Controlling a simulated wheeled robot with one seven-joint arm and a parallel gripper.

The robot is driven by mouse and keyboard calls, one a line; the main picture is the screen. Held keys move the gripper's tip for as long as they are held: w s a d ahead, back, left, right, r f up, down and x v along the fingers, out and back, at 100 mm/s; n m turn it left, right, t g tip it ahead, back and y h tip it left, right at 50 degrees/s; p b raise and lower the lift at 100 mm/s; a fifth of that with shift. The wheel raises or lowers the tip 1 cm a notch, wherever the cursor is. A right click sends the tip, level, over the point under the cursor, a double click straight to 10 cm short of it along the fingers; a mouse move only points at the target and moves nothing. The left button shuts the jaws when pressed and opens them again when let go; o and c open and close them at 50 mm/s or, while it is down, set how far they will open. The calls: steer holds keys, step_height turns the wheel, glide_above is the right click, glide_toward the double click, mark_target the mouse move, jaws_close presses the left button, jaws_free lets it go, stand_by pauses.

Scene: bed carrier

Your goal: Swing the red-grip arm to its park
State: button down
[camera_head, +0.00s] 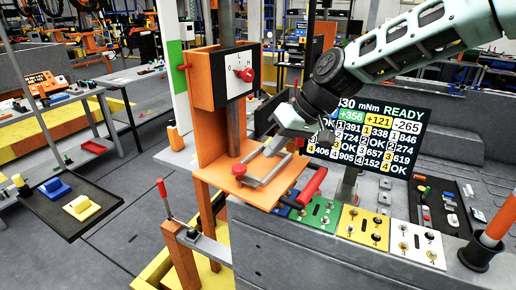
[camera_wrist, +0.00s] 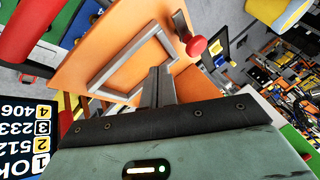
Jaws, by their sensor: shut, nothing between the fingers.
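A thick red grip (camera_head: 313,187) slants at the right edge of the orange shelf; a red cylinder with a dark end, likely the same grip, fills the upper left corner of the wrist view (camera_wrist: 28,28). A second, thin red-handled lever (camera_head: 163,194) stands tilted at the left, by a grey bar on an orange post. I cannot tell which of them the arm is. My gripper (camera_head: 270,149) is over the orange shelf, close to a grey metal frame. In the wrist view its fingers (camera_wrist: 157,84) are together with nothing between them. It is apart from both red grips.
The orange shelf (camera_head: 211,174) carries the grey frame (camera_wrist: 105,72) and a red knob (camera_head: 239,170). A dial box (camera_head: 240,76) stands above. Coloured switch panels (camera_head: 362,227) and a display (camera_head: 385,140) lie to the right. A black tray (camera_head: 58,222) is at the left.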

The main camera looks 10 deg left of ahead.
mark_target(257, 178)
steer(key=s+a+p, duration=0.1)
steer(key=s+a, duration=0.1)
steer(key=a, duration=0.1)
steer(key=shift+f+p, duration=0.4)
steer(key=shift+s+a+f, duration=0.15)
steer(key=shift+a+f, duration=0.1)
steer(key=shift+a, duration=0.05)
